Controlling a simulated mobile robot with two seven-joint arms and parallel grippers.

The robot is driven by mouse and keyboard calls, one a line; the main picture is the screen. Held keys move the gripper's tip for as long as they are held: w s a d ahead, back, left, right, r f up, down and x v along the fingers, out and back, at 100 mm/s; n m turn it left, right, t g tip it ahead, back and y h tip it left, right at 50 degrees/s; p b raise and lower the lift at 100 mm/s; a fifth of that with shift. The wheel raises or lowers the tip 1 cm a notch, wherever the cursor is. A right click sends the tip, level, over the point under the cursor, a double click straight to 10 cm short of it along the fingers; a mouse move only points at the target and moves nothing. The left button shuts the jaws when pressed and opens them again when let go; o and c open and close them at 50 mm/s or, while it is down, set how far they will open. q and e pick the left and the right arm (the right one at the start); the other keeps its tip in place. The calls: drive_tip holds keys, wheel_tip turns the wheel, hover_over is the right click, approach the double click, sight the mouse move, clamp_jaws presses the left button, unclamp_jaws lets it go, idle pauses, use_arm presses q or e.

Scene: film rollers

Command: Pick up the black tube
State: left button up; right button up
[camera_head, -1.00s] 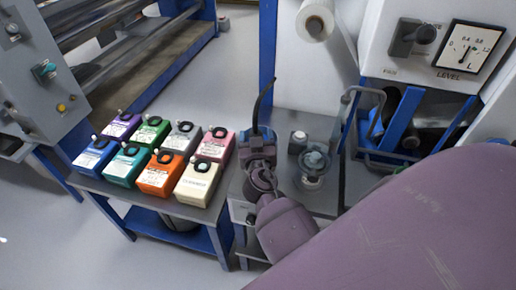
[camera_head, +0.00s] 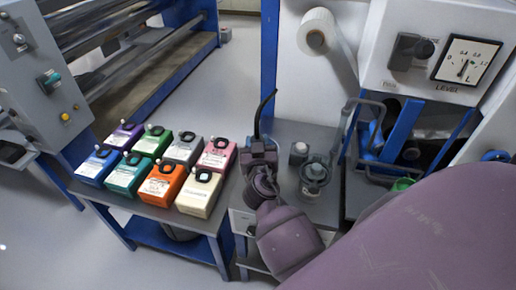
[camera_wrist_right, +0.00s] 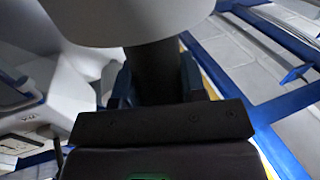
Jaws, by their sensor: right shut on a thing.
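The black tube (camera_head: 261,115) rises from my right gripper in the head view, with its upper end curving to the right. My right gripper (camera_head: 258,147) is shut on the tube above the grey table, to the right of the colored containers. In the right wrist view the dark tube (camera_wrist_right: 153,75) stands between the two blue fingers of the gripper (camera_wrist_right: 155,85). The tube's lower part is hidden by the gripper and wrist. My left gripper is not in view.
Several colored containers, among them a cream one (camera_head: 199,195), stand on a table at the left. A machine with a level gauge (camera_head: 468,60) is at the right.

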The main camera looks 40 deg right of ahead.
use_arm(q)
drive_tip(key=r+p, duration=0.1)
drive_tip(key=p, duration=0.1)
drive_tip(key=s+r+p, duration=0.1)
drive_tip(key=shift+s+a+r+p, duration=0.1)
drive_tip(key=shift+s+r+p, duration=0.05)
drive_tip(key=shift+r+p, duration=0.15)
use_arm(e)
wheel_tip(320, 180, up, 33)
idle(1.4)
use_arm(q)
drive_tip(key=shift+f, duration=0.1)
use_arm(e)
drive_tip(key=shift+f, duration=0.15)
